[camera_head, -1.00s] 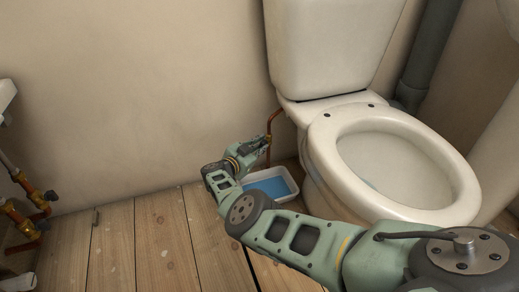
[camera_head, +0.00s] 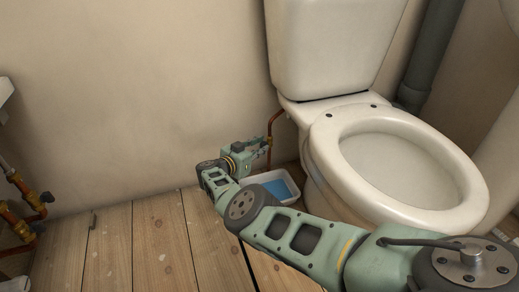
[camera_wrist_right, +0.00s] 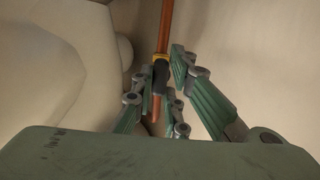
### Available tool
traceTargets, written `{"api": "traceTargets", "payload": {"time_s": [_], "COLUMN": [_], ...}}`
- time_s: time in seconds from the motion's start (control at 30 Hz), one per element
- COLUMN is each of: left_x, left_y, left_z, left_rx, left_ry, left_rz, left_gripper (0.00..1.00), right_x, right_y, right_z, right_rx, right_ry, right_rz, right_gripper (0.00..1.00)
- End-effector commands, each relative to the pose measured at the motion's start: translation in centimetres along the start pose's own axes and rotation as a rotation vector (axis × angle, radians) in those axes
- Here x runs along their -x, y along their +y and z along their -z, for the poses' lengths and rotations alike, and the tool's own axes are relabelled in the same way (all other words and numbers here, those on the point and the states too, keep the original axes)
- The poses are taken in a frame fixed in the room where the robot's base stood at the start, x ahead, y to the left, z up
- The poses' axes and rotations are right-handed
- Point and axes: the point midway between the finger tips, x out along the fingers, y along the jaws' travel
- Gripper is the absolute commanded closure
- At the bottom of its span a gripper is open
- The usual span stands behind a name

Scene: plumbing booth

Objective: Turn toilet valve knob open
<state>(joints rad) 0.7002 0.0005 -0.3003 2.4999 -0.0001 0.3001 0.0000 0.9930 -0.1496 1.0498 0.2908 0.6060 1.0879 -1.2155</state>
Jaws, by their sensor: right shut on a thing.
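The toilet's copper supply pipe (camera_head: 272,124) comes down beside the toilet (camera_head: 350,180) at the wall. In the right wrist view, the pipe (camera_wrist_right: 166,28) runs down to a brass fitting with a dark valve knob (camera_wrist_right: 160,76). My right gripper (camera_head: 262,146) is low beside the toilet, at the lower part of the pipe. In the right wrist view, the fingers of the right gripper (camera_wrist_right: 158,88) stand around the knob and are shut on it. The fingers and the pipe hide part of the knob. The left gripper is not in view.
A white tray with blue liquid (camera_head: 272,188) sits on the plank floor (camera_head: 150,245) beneath the right gripper. Other copper pipes with brass fittings (camera_head: 28,208) are at the far left. A grey drainpipe (camera_head: 428,60) stands behind the toilet.

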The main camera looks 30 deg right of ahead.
Motion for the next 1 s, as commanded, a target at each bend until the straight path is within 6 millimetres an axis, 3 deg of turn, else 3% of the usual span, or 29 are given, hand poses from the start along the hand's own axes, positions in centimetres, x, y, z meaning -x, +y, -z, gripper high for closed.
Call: {"api": "traceTargets", "payload": {"time_s": [0.1,0.13,0.33,0.73,1.0], "left_x": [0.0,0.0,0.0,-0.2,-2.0], "left_y": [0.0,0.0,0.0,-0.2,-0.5], "left_z": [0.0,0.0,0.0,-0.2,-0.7], "left_rx": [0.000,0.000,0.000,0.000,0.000], "left_ry": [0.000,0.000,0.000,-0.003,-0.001], "left_rz": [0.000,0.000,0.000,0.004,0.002], "left_gripper": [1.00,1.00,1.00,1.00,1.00], "right_x": [-0.5,-0.5,-0.5,-0.1,0.0], "right_y": [0.0,0.0,0.1,0.1,0.2], "right_z": [0.6,0.6,0.5,0.3,0.4], "right_rx": [0.000,0.000,-0.001,-0.018,-0.220], "right_ry": [0.009,0.009,0.009,0.003,0.002], "right_rz": [0.003,0.003,0.000,0.004,0.052], "right_gripper": [1.00,0.86,0.69,0.68,0.68]}}
